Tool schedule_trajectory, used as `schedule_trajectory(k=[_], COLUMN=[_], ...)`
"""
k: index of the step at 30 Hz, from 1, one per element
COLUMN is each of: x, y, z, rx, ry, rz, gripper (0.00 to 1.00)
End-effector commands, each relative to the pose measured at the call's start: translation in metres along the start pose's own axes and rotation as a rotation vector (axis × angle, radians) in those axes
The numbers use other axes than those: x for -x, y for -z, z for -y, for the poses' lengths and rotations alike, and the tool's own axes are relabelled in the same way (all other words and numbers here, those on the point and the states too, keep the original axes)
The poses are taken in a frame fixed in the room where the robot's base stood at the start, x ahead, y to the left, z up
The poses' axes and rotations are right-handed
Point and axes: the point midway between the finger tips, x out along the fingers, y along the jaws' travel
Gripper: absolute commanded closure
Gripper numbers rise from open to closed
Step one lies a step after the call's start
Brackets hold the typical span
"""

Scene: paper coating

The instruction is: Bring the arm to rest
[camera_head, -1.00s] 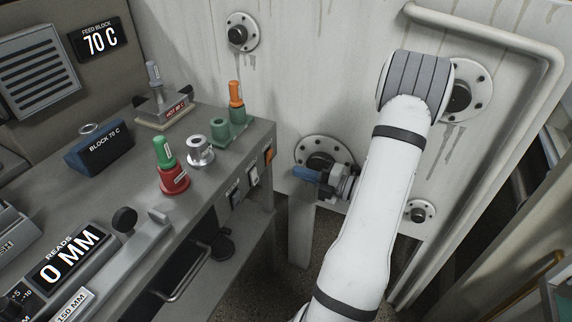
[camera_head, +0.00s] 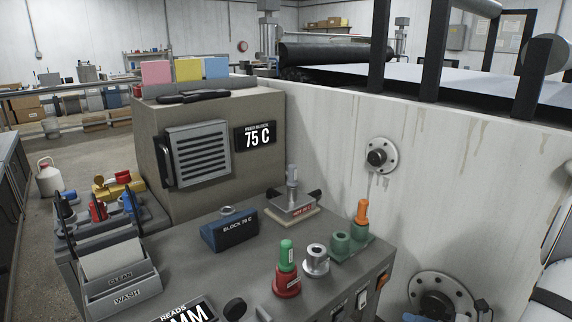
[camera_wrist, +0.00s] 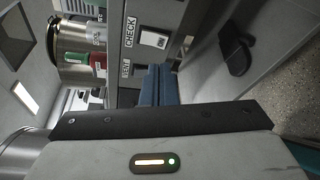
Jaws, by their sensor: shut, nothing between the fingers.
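My gripper's blue fingers show in the wrist view (camera_wrist: 158,86), shut together with nothing between them. They point toward the bench front with its switches. In the head view the gripper (camera_head: 414,316) is only partly visible at the bottom edge, right of the bench and in front of a round flange (camera_head: 441,292). My white arm is cut off at the right edge, so most of its pose is hidden.
The grey bench (camera_head: 225,270) carries a blue block (camera_head: 229,231), a red-and-green piece (camera_head: 287,273), a metal collar (camera_head: 316,262) and green holders (camera_head: 347,243). A pale wall (camera_head: 480,180) with flanges stands behind. The wrist view shows a white CHECK switch (camera_wrist: 154,39) and dark knob (camera_wrist: 236,50).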

Motion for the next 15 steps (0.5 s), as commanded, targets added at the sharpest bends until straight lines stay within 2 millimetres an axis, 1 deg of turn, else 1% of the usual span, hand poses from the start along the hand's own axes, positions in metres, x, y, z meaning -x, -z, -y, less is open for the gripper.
schedule_trajectory(k=[1,3,5,6,10,12,14,15], x=[-0.018,-0.037,-0.049,-0.054,-0.065,-0.066,-0.065,-0.063], y=[0.006,0.024,0.038,0.048,0.077,0.089,0.098,0.101], z=[-0.034,-0.062,-0.084,-0.098,-0.139,-0.159,-0.175,-0.185], rx=[0.139,0.338,0.513,0.633,1.029,1.248,1.436,1.563], ry=[0.024,0.046,0.05,0.047,0.001,-0.047,-0.1,-0.141], rz=[-0.123,-0.289,-0.429,-0.521,-0.816,-0.971,-1.101,-1.186], gripper=[1.0,1.0,1.0,1.0,1.0,1.0,1.0,1.0])
